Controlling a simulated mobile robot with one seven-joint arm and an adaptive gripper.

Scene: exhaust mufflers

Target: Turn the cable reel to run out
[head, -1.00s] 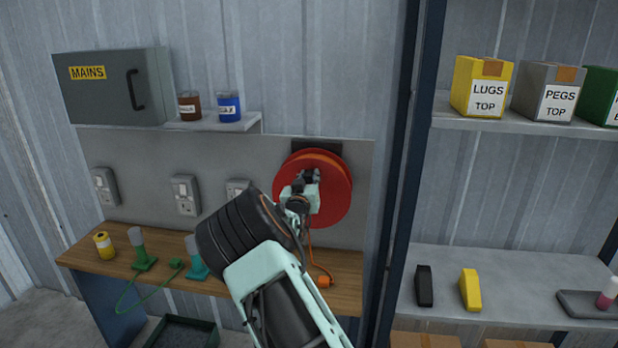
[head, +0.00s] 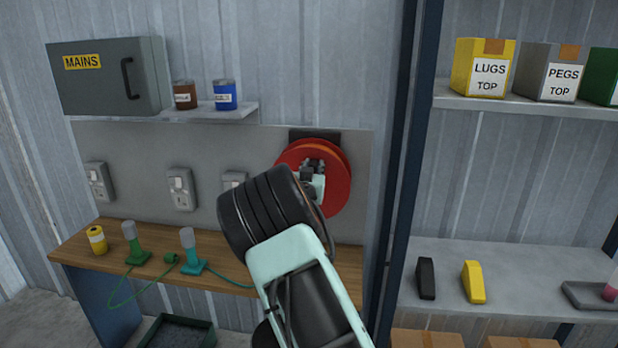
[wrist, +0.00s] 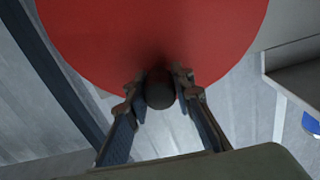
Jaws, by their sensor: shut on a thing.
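The cable reel (head: 338,185) is a red disc on a dark bracket on the grey wall panel. In the wrist view its red face (wrist: 150,35) fills the top of the picture. A dark round knob (wrist: 160,88) stands out near the disc's edge. My gripper (wrist: 161,90) is shut on this knob, one finger on each side. In the head view my gripper (head: 312,170) lies in front of the reel's face, and my arm hides the reel's lower left and any cable below it.
A wooden bench (head: 75,250) below holds a yellow spool (head: 97,240) and two green-based items with a green cord. A grey MAINS box (head: 105,78) and two tins sit on a shelf above. A dark blue post (head: 405,150) and shelving stand close on the right.

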